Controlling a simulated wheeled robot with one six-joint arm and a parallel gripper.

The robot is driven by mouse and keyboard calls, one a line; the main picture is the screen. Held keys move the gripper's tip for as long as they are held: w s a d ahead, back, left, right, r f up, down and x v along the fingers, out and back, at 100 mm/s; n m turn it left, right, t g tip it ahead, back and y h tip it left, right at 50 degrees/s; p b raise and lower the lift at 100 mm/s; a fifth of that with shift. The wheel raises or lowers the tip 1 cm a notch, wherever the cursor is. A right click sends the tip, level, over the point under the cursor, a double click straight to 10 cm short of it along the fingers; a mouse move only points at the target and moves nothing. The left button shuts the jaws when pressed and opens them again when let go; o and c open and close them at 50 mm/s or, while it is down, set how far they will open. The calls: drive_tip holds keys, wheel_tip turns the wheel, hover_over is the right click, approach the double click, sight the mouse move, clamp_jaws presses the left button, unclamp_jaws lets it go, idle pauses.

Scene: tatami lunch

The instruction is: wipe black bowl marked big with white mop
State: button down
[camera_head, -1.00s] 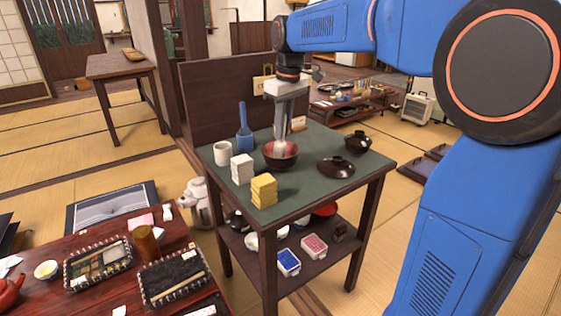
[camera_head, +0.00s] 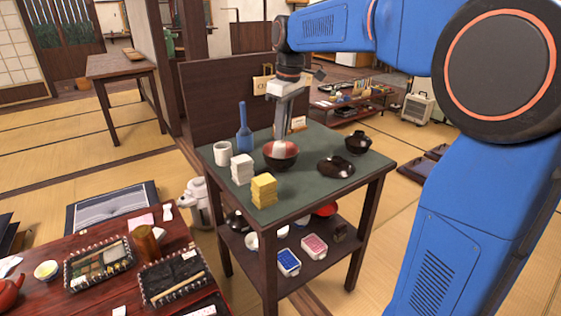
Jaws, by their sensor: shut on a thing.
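A dark bowl with a red inside (camera_head: 267,155) stands upright on the green top of a small wooden table; no marking on it is readable. My gripper (camera_head: 280,134) points down at the far side of this bowl, shut on the white mop (camera_head: 279,148). The mop's pale head shows as a small patch against the bowl's red inside; exact contact is too small to tell. Two black lidded bowls stand to the right, one nearer (camera_head: 336,167) and one farther back (camera_head: 358,142).
Left of the bowl stand a blue bottle-like thing (camera_head: 244,135), a white cup (camera_head: 222,152), a white stack (camera_head: 242,169) and a yellow stack (camera_head: 264,190). A low red table (camera_head: 102,299) with trays is at lower left. The green top's front right is clear.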

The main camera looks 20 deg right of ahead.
drive_tip(key=m, duration=0.5)
drive_tip(key=shift+s+d+m+h, duration=0.15)
drive_tip(key=shift+m+h, duration=0.15)
drive_tip(key=shift+m, duration=0.1)
drive_tip(key=m, duration=0.6)
drive_tip(key=shift+s+d+h, duration=0.15)
drive_tip(key=shift+d+h, duration=0.05)
drive_tip(key=shift+h, duration=0.2)
drive_tip(key=n, duration=0.6)
drive_tip(key=shift+w+n+y, duration=0.2)
drive_tip(key=shift+n+y, duration=0.1)
drive_tip(key=shift+y, duration=0.1)
drive_tip(key=n, duration=0.3)
drive_tip(key=shift+w+n, duration=0.1)
drive_tip(key=shift+n, duration=0.2)
drive_tip(key=n, duration=0.3)
drive_tip(key=shift+w+a+n+y, duration=0.1)
drive_tip(key=shift+n+y, duration=0.2)
drive_tip(key=shift+y, duration=0.1)
drive_tip(key=m, duration=0.6)
drive_tip(key=shift+m+h, duration=0.4)
drive_tip(key=m, duration=0.7)
drive_tip(key=shift+a+h, duration=0.1)
drive_tip(key=shift+h, duration=0.3)
